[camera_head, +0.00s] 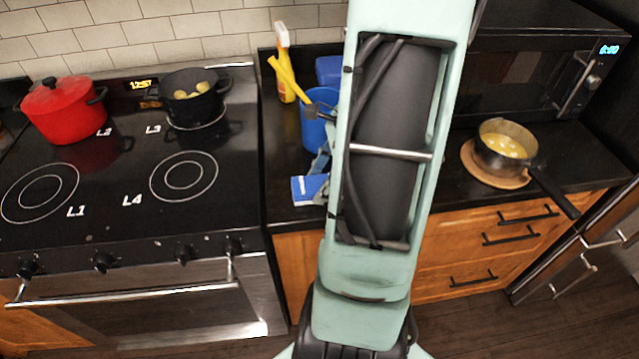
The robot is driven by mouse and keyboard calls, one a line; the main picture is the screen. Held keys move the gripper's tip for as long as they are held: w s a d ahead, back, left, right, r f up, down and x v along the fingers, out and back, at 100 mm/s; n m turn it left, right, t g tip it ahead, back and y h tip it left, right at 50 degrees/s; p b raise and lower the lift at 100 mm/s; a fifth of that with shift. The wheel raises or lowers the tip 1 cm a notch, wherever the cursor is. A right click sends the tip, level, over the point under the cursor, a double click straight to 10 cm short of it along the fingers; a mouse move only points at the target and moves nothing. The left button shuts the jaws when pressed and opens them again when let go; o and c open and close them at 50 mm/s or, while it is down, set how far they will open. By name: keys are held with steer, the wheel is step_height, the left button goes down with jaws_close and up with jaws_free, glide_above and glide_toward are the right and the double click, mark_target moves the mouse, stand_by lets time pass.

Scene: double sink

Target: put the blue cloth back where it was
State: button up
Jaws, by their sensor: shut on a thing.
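A blue cloth (308,190) shows at the front left of the black counter, just left of my arm. My gripper (322,166) is mostly hidden behind my arm; a small part of it shows right above the cloth. It is shut on the blue cloth. The rest of the cloth is hidden behind my arm, and I cannot tell whether its lower edge touches the counter.
Behind the cloth stand a blue cup (315,130) with a yellow-handled tool and a yellow spray bottle (284,65). The stove at left holds a red pot (62,112) and a black pot (193,103). A saucepan (505,150) stands on a round board at right, below a microwave (530,70).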

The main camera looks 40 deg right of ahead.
steer(key=o, duration=1.1)
steer(key=shift+f, duration=0.1)
steer(key=shift+r, duration=0.25)
steer(key=v, duration=1.1)
steer(key=shift+d+r+p, duration=0.15)
steer(key=shift+r+p, duration=0.2)
steer(key=shift+s, duration=0.1)
